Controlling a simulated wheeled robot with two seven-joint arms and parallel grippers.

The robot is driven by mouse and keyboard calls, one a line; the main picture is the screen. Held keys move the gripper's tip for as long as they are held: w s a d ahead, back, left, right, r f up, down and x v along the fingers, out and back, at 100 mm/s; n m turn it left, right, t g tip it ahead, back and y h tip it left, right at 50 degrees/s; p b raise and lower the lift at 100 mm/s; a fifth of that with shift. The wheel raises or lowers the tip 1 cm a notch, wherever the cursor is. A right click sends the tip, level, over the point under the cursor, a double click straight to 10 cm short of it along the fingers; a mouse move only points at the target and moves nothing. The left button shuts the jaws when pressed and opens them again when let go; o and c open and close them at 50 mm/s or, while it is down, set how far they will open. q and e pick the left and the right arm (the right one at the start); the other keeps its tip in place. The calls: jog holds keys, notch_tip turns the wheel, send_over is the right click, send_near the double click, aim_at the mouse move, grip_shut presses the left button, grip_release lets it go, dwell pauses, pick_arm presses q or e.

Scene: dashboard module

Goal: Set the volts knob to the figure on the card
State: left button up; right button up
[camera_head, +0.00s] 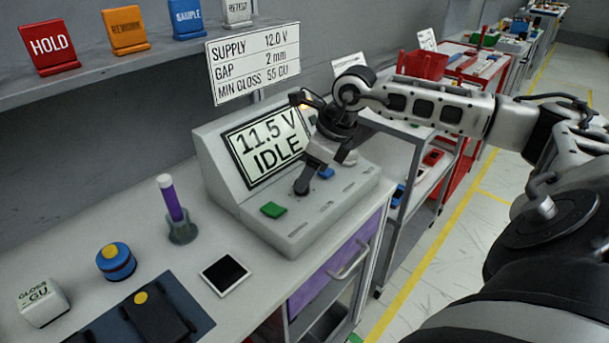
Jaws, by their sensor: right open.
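The white card (254,62) above the console reads SUPPLY 12.0 V, GAP 2 mm, MIN GLOSS 55 GU. The grey console (222,172) stands on the bench, and its screen (265,147) reads 11.5 V and IDLE. My right gripper (314,178) is open, low over the console's control panel, in front of the screen's lower right. The volts knob cannot be made out; the gripper covers that part of the panel. Whether a finger touches anything there cannot be told. My left gripper is out of view.
A purple tube in a holder (180,228), a blue puck (116,262), a white-framed dark tile (225,275) and a gloss block (42,302) stand left. Signs line the shelf (130,62).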

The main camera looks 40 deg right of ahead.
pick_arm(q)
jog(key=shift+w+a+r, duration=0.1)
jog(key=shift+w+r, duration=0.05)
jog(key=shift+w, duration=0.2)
pick_arm(e)
jog(key=shift+x, duration=1.45)
jog(key=c, duration=1)
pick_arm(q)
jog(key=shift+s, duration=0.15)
